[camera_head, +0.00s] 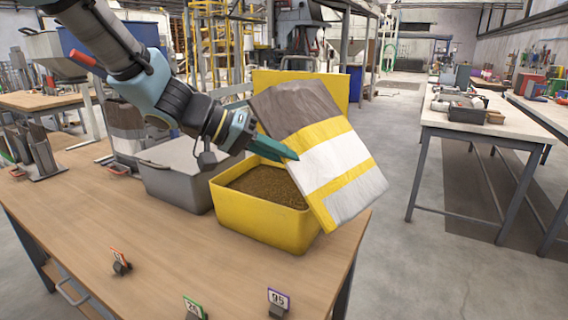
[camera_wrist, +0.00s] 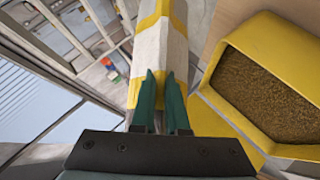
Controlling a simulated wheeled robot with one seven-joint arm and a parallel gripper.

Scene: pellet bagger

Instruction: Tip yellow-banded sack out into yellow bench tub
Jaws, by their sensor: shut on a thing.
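The yellow-banded sack (camera_head: 337,160) is brown at its upper end, with yellow bands around a white panel. It leans tilted at the right side of the yellow bench tub (camera_head: 262,226), its lower end overlapping the tub's right rim in the head view; I cannot tell if they touch. The tub holds brown pellets and also shows at the right of the wrist view (camera_wrist: 222,118). My gripper (camera_head: 288,156) is shut on the sack's side, above the tub. In the wrist view, the green fingers (camera_wrist: 165,88) pinch the sack (camera_wrist: 160,45). The sack's mouth is not clearly visible.
A grey tub (camera_head: 175,180) stands left of the yellow tub on the wooden bench (camera_head: 150,262). A yellow panel (camera_head: 300,84) rises behind the sack. Small number tags (camera_head: 279,300) stand at the bench front. Another bench (camera_head: 490,125) stands to the right across open floor.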

